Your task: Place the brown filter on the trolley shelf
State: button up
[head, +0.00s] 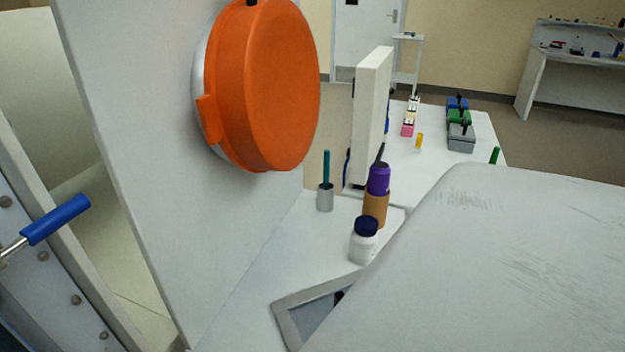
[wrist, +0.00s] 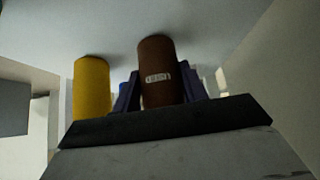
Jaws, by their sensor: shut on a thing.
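The brown filter (wrist: 156,60) is a brown cylinder with a pale label, upright in the wrist view. My gripper (wrist: 160,88) is shut on it, with one dark blue finger on each side. A yellow cylinder (wrist: 92,88) stands just left of the gripper, apart from the brown filter. A pale surface lies behind both. In the head view neither the gripper nor the brown filter shows; my large pale arm part covers the lower right. I cannot pick out the trolley shelf for certain; a white shelved stand (head: 407,60) is far back.
In the head view an orange round port cover (head: 262,85) juts from a white panel. A white bench (head: 290,235) holds a white jar (head: 363,240), a purple-capped bottle (head: 377,195) and a grey cup (head: 325,197). Grey, green and blue boxes (head: 460,125) stand further back.

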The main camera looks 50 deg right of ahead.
jog(key=shift+f, duration=0.1)
jog(key=o, duration=1.1)
jog(key=shift+a+r+p, duration=0.1)
jog(key=shift+r+p, duration=0.2)
jog(key=shift+r, duration=0.15)
jog(key=p+v, duration=0.4)
jog(key=shift+a+r+p, duration=0.15)
jog(key=shift+r+p, duration=0.15)
jog(key=s+a+p, duration=0.1)
jog(key=a, duration=0.3)
jog(key=s+a+p, duration=0.1)
jog(key=a, duration=0.2)
jog(key=s+a+p, duration=0.1)
jog(key=a, duration=0.3)
jog(key=shift+s+a+f+p, duration=0.15)
jog(key=shift+s+a+p, duration=0.1)
jog(key=shift+a+p, duration=0.1)
